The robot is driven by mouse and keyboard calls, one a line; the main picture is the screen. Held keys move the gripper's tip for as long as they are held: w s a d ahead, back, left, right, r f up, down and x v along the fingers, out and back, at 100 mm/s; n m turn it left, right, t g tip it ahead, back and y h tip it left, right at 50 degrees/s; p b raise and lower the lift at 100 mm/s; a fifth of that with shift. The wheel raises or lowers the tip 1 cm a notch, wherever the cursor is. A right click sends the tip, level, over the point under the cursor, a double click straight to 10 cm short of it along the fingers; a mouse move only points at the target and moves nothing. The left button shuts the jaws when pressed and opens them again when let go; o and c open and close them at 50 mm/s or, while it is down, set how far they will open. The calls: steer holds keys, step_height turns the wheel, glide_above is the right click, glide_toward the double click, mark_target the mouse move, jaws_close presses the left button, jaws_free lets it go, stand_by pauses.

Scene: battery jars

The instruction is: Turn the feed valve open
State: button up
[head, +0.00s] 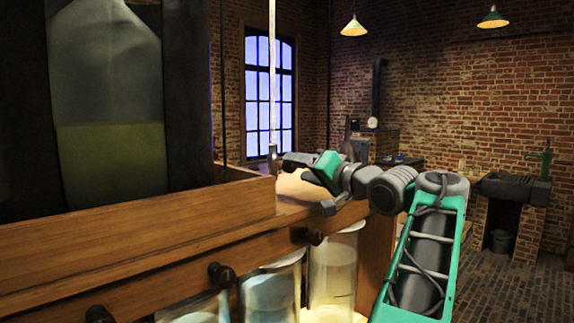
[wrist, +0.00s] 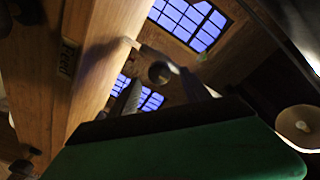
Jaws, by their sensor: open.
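A "Feed" label (wrist: 68,58) is on the wooden face at the left of the wrist view. A dark round piece (wrist: 158,72) shows beyond my jaws; I cannot tell whether it is the feed valve handle. In the head view a small metal fitting (head: 272,158) hangs at the bottom of a bright vertical tube, just left of my gripper (head: 303,172). My gripper is open with nothing visible in it, above the wooden ledge. Whether it touches anything is unclear. A dark knob (head: 313,236) sits on the wooden front below it.
More dark knobs (head: 220,272) line the wooden front. Glass jars (head: 332,268) with pale liquid stand beneath it. A large bottle (head: 108,130) of yellowish liquid stands behind a wooden rail (head: 150,236) at the left. The floor (head: 500,275) at the right is open.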

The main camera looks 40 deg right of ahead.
mark_target(293, 166)
steer(key=w, duration=0.4)
steer(key=shift+w+d, duration=0.1)
steer(key=shift+w, duration=0.3)
steer(key=shift+c, duration=0.4)
steer(key=shift+f, duration=0.1)
jaws_close()
